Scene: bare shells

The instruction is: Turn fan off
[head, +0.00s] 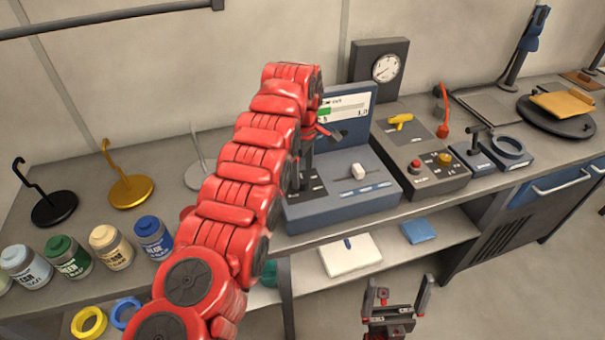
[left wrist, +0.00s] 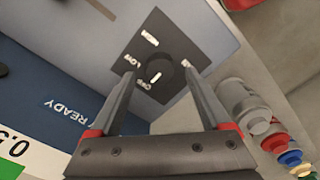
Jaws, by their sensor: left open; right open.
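A round black knob (left wrist: 160,74) sits on a dark plate (left wrist: 181,42) on the blue-grey console, in the left wrist view. Labels around it read OFF, LOW and HIGH, with another label at its right. A white mark shows on the knob's lower left; its exact setting is hard to tell. My left gripper (left wrist: 157,84) is open, one finger on either side of the knob; contact cannot be told. In the head view the left gripper (head: 326,134) is at the console (head: 345,205), and my arm hides the knob. My right gripper (head: 397,300) is open and empty, low in front of the bench.
A control box (head: 425,170) with red and yellow buttons stands right of the console, with a gauge (head: 380,70) behind. Several jars (head: 110,247) and hook stands (head: 130,188) are at the left. A shelf (head: 440,240) with a white pad lies below.

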